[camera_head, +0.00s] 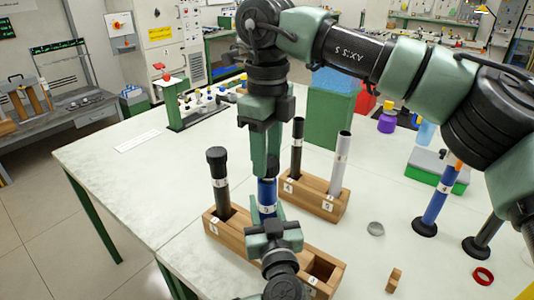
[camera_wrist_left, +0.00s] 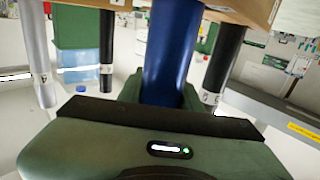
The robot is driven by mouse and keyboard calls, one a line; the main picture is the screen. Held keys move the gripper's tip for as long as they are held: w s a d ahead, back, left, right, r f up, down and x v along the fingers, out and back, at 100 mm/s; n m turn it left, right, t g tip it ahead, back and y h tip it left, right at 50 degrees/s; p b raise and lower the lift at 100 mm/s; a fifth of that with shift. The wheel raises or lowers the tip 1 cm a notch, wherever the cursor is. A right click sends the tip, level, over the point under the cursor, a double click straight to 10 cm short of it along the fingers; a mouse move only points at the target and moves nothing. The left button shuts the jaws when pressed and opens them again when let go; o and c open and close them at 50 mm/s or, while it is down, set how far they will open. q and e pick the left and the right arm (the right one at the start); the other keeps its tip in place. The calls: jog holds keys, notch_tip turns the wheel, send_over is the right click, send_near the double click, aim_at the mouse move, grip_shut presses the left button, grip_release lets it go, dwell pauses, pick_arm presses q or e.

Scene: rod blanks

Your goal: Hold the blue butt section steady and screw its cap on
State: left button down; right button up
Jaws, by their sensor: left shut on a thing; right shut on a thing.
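The blue butt section (camera_head: 267,192) stands upright in the front wooden block (camera_head: 240,237); it also shows in the left wrist view (camera_wrist_left: 170,55). My left gripper (camera_head: 272,222) comes in low from the front and is shut around the blue section. My right gripper (camera_head: 266,165) points straight down above it, its fingers shut at the top of the section. A dark piece, apparently the cap (camera_head: 274,161), shows beside these fingers, mostly hidden. I cannot tell how far it sits on the section.
A black capped rod (camera_head: 219,180) stands left in the same block. The block behind (camera_head: 318,200) holds a black rod (camera_head: 297,147) and a silver one (camera_head: 341,160). Another blue rod (camera_head: 437,200) stands right. A grey disc (camera_head: 375,229) and red ring (camera_head: 483,276) lie on the table.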

jog(key=shift+f, duration=0.9)
jog(key=shift+f, duration=0.55)
